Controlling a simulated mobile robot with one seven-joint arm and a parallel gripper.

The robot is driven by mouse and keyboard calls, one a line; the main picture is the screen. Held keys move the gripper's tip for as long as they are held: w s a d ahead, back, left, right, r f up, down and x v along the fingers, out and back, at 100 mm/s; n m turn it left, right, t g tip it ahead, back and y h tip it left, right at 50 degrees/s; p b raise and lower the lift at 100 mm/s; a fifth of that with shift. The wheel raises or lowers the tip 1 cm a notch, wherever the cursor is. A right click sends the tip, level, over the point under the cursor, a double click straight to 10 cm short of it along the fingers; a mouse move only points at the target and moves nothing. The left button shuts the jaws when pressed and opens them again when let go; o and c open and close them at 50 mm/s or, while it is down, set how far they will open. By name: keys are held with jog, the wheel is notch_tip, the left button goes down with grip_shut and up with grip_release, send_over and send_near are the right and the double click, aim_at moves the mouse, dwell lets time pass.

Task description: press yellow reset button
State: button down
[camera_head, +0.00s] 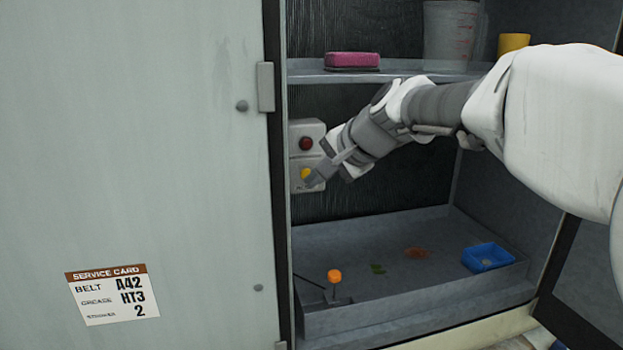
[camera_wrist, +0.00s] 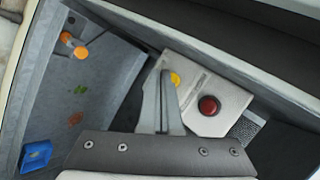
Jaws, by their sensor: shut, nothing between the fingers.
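In the wrist view the shut fingers (camera_wrist: 166,76) end right beside the yellow button (camera_wrist: 175,79), and the red button (camera_wrist: 208,105) is to the right. I cannot tell whether the tips touch the button.
A shelf above holds a pink sponge (camera_head: 352,60), a clear measuring jug (camera_head: 450,30) and a yellow cup (camera_head: 513,43). The lower tray (camera_head: 440,222) has an orange-knobbed lever (camera_head: 335,277) and a blue container (camera_head: 488,257). A closed panel with a service card (camera_head: 112,295) stands left.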

jog(key=shift+s+d, duration=0.1)
jog(key=shift+s, duration=0.15)
jog(key=s+b, duration=0.1)
jog(key=s, duration=0.1)
jog(key=s+d+b, duration=0.1)
jog(key=s, duration=0.1)
jog(key=shift+s+d, duration=0.15)
jog(key=shift+s, duration=0.15)
dwell(0.3)
jog(key=s+d+f+n+h, duration=0.2)
jog(key=s+d+f, duration=0.2)
jog(key=s, duration=0.3)
jog(key=s+d+f+n+g+h, duration=0.1)
jog(key=s+d+f+n+h, duration=0.1)
jog(key=s+f, duration=0.4)
jog(key=s+d+f+n+g+h, duration=0.1)
jog(key=s+d+f, duration=0.4)
jog(key=s, duration=0.5)
jog(key=d+n+h, duration=0.1)
jog(key=d+n, duration=0.1)
jog(key=shift+n, duration=0.4)
jog(key=shift+s+f+b, duration=0.1)
jog(key=shift+b, duration=0.2)
